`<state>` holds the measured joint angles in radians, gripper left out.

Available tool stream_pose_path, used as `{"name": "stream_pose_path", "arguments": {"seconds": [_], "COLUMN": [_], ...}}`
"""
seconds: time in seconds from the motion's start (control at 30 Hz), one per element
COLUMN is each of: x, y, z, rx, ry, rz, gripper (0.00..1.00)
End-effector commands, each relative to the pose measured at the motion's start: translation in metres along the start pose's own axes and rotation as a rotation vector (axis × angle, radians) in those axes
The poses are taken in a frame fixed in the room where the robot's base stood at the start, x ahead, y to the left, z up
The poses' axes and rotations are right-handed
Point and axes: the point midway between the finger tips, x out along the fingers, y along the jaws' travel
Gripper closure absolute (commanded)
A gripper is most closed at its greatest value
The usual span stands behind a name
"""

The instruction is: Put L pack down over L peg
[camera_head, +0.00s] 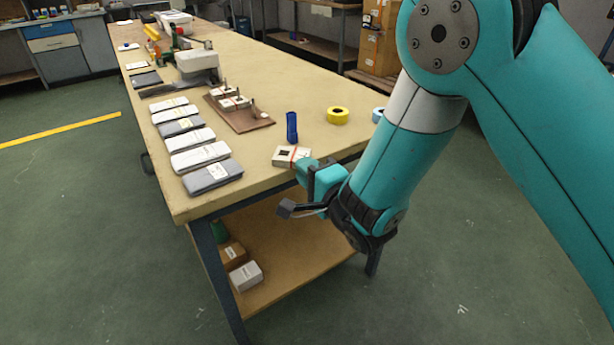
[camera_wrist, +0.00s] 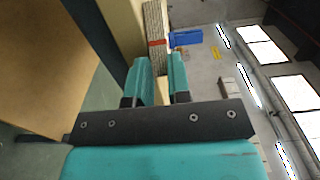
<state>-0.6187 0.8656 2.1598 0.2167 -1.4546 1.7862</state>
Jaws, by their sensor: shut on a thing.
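A small white pack (camera_head: 285,156) with a dark square hole and a red band is held near the table's front edge. It also shows in the wrist view (camera_wrist: 154,22), edge on, beyond the fingertips. My gripper (camera_head: 301,161) is shut on its right end; its two teal fingers (camera_wrist: 161,62) fill the middle of the wrist view. A brown board (camera_head: 257,124) lies farther back and left on the table. It carries upright metal pegs (camera_head: 238,92), with white packs (camera_head: 229,103) around or beside some of them. I cannot read which peg or pack is L.
A blue cylinder (camera_head: 292,127) stands just behind the held pack and also shows in the wrist view (camera_wrist: 186,38). A yellow tape roll (camera_head: 337,115) is to its right. Several folded packs (camera_head: 200,157) line the left edge. Bare tabletop (camera_head: 250,165) lies between.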

Motion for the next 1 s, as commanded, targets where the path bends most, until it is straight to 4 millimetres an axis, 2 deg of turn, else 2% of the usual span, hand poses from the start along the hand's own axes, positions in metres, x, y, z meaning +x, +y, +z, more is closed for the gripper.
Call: {"name": "stream_pose_path", "arguments": {"seconds": [0.23, 0.27, 0.37, 0.73, 0.87, 1.0], "x": [0.0, 0.0, 0.0, -0.002, -0.021, -0.053], "y": [0.002, 0.002, 0.002, -0.002, 0.002, 0.0], "z": [0.0, 0.0, 0.0, 0.0, 0.0, 0.0], "rx": [0.0, -0.001, -0.001, 0.001, 0.001, 0.0], "ry": [0.0, 0.0, 0.0, 0.0, 0.0, 0.0], "rz": [0.0, 0.0, 0.0, 0.0, 0.001, 0.004], "gripper": [1.0, 0.8, 0.57, 0.56, 0.56, 0.56]}}
